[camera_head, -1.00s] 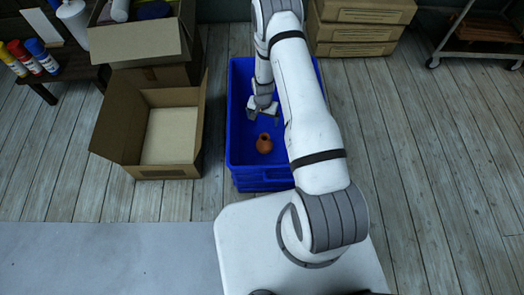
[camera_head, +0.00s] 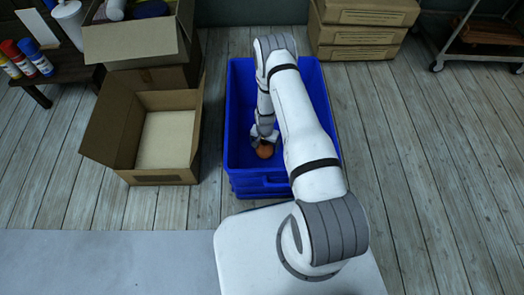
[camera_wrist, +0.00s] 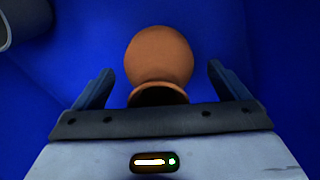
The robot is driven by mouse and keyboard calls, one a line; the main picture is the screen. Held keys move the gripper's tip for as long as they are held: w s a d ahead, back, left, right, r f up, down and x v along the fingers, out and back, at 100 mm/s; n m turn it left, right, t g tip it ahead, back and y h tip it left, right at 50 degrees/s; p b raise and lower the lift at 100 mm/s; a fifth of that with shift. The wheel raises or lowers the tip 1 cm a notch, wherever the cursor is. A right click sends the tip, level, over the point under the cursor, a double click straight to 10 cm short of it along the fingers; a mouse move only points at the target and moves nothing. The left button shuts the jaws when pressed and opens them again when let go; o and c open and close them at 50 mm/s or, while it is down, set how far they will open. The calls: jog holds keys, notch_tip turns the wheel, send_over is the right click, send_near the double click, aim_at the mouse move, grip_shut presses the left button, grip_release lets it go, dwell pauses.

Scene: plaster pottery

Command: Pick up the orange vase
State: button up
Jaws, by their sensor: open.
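The orange vase (camera_head: 265,152) is small and round-bodied, and sits inside the blue crate (camera_head: 235,165) toward its near part. In the wrist view the vase (camera_wrist: 158,58) has its round body at the top and its dark mouth toward my gripper. My gripper (camera_head: 263,137) is down in the crate at the vase, partly covering it in the head view. In the wrist view my gripper (camera_wrist: 160,88) is open, with one finger on each side of the vase and a gap on both sides.
The blue crate's walls surround my gripper. An open cardboard box (camera_head: 165,140) stands to the left of the crate, close to its side. Closed boxes (camera_head: 362,28) are stacked at the back right. A grey cylindrical thing (camera_wrist: 22,20) shows at the wrist view's upper left. Wooden floor (camera_head: 430,170) at right is clear.

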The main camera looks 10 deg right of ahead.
jog(key=shift+r, duration=0.1)
jog(key=c, duration=1.2)
jog(key=shift+r, duration=0.1)
